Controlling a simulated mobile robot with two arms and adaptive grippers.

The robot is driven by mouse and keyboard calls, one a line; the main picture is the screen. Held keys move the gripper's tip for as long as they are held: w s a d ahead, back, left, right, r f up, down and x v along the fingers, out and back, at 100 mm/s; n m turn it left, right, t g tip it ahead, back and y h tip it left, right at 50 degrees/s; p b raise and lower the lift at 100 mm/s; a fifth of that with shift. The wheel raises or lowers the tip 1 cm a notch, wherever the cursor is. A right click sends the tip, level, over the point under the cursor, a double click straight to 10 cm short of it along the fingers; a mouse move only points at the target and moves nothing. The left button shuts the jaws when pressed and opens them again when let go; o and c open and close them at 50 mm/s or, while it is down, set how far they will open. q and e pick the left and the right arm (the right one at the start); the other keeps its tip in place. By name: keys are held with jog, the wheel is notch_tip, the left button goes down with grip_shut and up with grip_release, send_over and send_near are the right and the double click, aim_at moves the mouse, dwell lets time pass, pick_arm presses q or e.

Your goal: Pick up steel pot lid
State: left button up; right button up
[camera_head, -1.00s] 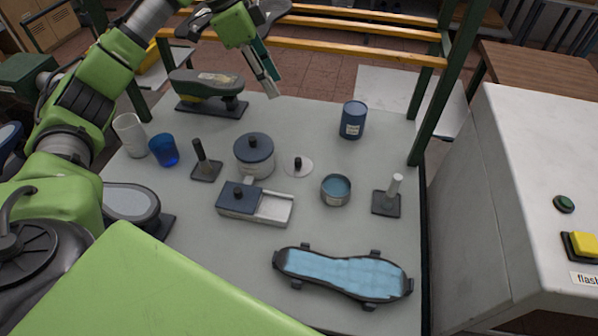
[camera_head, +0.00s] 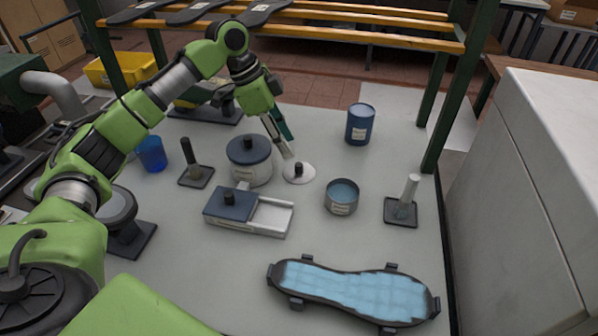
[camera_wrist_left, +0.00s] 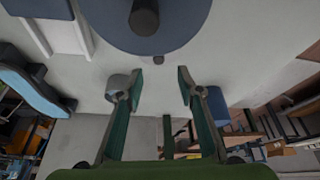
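A small light, steel-looking round lid (camera_head: 309,174) with a black knob lies flat on the grey table in the head view. In the left wrist view a small black knob (camera_wrist_left: 158,59) shows; its pale disc is hard to tell from the table. My left gripper (camera_head: 287,152) points down just above and behind the lid. In the left wrist view (camera_wrist_left: 160,76) its fingers are apart with nothing between them. A pot (camera_head: 249,172) with a blue lid (camera_head: 261,153) stands left of the small lid; this blue lid (camera_wrist_left: 180,28) fills the wrist view's top. My right gripper is not seen.
An open blue-topped tin (camera_head: 341,207) and a stand with a pale handle (camera_head: 401,212) are to the right. A blue can (camera_head: 359,127) stands behind. A blue-and-white box (camera_head: 232,211) and a blue-padded sole shape (camera_head: 350,290) lie in front. A blue cup (camera_head: 152,155) is left.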

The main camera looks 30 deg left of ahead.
aim_at(299, 164)
pick_arm(q)
jog(key=x, duration=0.7)
jog(key=shift+d+f+p, duration=0.2)
jog(key=shift+d+p, duration=0.05)
jog(key=shift+p, duration=0.05)
jog(key=c, duration=0.9)
